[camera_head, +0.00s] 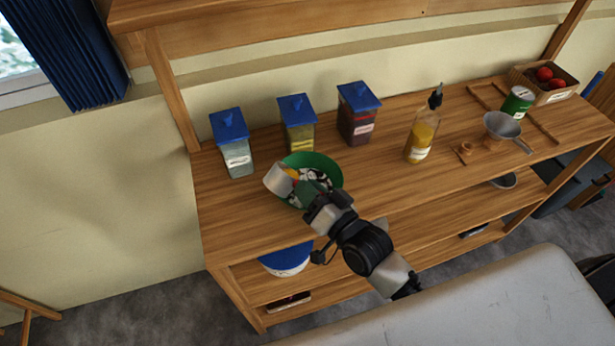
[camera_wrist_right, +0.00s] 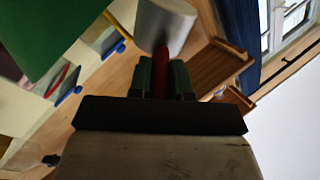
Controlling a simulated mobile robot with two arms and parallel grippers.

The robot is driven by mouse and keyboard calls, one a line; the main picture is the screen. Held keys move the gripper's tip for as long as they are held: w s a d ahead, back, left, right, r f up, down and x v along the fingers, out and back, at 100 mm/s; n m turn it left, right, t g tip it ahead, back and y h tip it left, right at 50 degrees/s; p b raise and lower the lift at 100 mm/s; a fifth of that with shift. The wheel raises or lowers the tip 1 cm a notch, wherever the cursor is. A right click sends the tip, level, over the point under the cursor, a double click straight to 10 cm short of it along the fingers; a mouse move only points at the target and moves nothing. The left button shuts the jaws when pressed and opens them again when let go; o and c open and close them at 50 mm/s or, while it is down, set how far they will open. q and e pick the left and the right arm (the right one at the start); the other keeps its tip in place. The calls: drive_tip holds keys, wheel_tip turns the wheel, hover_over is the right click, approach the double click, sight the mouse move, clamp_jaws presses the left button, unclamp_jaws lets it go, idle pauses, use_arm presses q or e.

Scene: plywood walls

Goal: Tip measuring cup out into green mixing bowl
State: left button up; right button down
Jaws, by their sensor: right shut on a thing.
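The measuring cup (camera_head: 276,181) is a pale metal cylinder at the left rim of the green mixing bowl (camera_head: 322,164), tilted in the head view. In the right wrist view the cup (camera_wrist_right: 164,22) shows at the top, with its red handle (camera_wrist_right: 161,68) between the fingers. My right gripper (camera_head: 308,192) is shut on that handle, over the near left part of the bowl. Black and white shapes show inside the bowl; I cannot tell what they are. The bowl (camera_wrist_right: 45,35) fills the upper left of the wrist view. The cup's inside is hidden. My left gripper is not in view.
Blue-lidded canisters (camera_head: 234,150) (camera_head: 297,130) (camera_head: 357,120) stand behind the bowl. An oil bottle (camera_head: 421,138) stands to the right. Farther right are a metal sieve (camera_head: 503,126), a green can (camera_head: 517,102) and a crate (camera_head: 550,95) of red fruit. The wooden tabletop (camera_head: 385,185) right of the bowl is clear.

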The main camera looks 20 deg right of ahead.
drive_tip(key=shift+w+d+r+m+b, duration=0.15)
drive_tip(key=shift+m+b, duration=0.15)
drive_tip(key=shift+m, duration=0.4)
drive_tip(key=shift+s+d+r+m+b, duration=0.15)
drive_tip(key=shift+m+b, duration=0.15)
drive_tip(key=shift+m, duration=0.4)
idle(0.8)
drive_tip(key=shift+w+d+f+m+b, duration=0.1)
drive_tip(key=shift+d+f+m+b, duration=0.05)
drive_tip(key=shift+f+m+b, duration=0.35)
drive_tip(key=shift+w+d+f+m+b, duration=0.1)
drive_tip(key=shift+f+m+b, duration=0.25)
drive_tip(key=shift+b, duration=0.2)
drive_tip(key=shift+w+d+r+m+h+b, duration=0.15)
drive_tip(key=shift+d+m+b, duration=0.15)
drive_tip(key=shift+d+m, duration=0.2)
drive_tip(key=shift+w+d+f+m+h+b, duration=0.1)
drive_tip(key=shift+w+d+m+h+b, duration=0.05)
drive_tip(key=shift+d+m+b, duration=0.25)
idle(0.7)
drive_tip(key=shift+w+d+m+p, duration=0.15)
drive_tip(key=shift+m+p, duration=0.15)
drive_tip(key=shift+m, duration=0.4)
drive_tip(key=shift+d+m+p, duration=0.2)
drive_tip(key=shift+m+p, duration=0.15)
drive_tip(key=shift+m, duration=0.4)
drive_tip(key=shift+w+d+m+p, duration=0.15)
drive_tip(key=shift+m+p, duration=0.15)
drive_tip(key=shift+m, duration=0.4)
idle(1.0)
